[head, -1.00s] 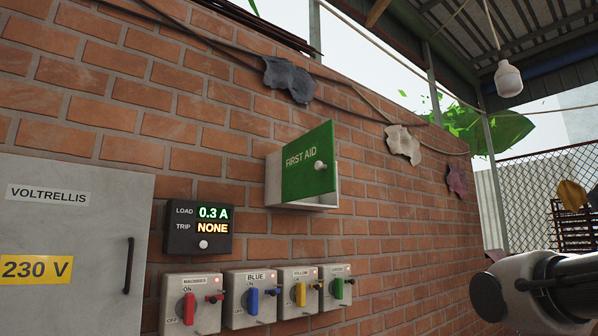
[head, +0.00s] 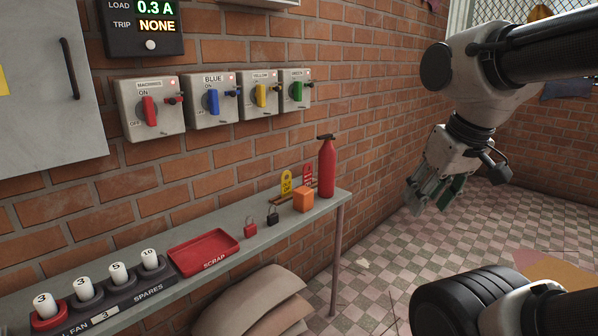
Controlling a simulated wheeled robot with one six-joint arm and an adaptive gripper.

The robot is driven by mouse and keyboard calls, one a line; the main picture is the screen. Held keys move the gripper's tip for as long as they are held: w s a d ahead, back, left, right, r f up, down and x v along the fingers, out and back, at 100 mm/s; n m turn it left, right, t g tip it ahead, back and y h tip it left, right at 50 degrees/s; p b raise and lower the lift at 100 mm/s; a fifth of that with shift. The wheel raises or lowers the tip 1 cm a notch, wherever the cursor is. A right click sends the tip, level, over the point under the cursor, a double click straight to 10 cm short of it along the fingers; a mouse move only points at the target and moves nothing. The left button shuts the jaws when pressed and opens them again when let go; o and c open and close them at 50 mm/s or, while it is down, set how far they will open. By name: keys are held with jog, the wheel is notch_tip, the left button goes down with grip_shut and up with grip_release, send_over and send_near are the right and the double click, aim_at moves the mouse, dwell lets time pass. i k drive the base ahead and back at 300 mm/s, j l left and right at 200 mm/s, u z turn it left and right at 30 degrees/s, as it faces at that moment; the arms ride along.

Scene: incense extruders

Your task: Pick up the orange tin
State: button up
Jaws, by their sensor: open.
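The orange tin (head: 303,201), a small box-like block, stands near the right end of the narrow grey shelf (head: 222,220) in the head view. A red extinguisher-like bottle (head: 327,168) stands close behind it to the right. My gripper (head: 424,197) is open and empty, pointing down over the floor to the right of the shelf, apart from the tin. Nothing hides the front of the tin.
A black padlock (head: 272,218) and a red padlock (head: 250,229) lie left of the tin. Yellow (head: 286,184) and red (head: 308,175) tags stand behind it. A red scrap tray (head: 205,251) and a fuse rack (head: 118,290) are further left. Sacks (head: 255,303) lie below.

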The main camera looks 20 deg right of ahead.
aim_at(304, 196)
jog(key=i+j+z, duration=0.2)
jog(key=i, duration=0.85)
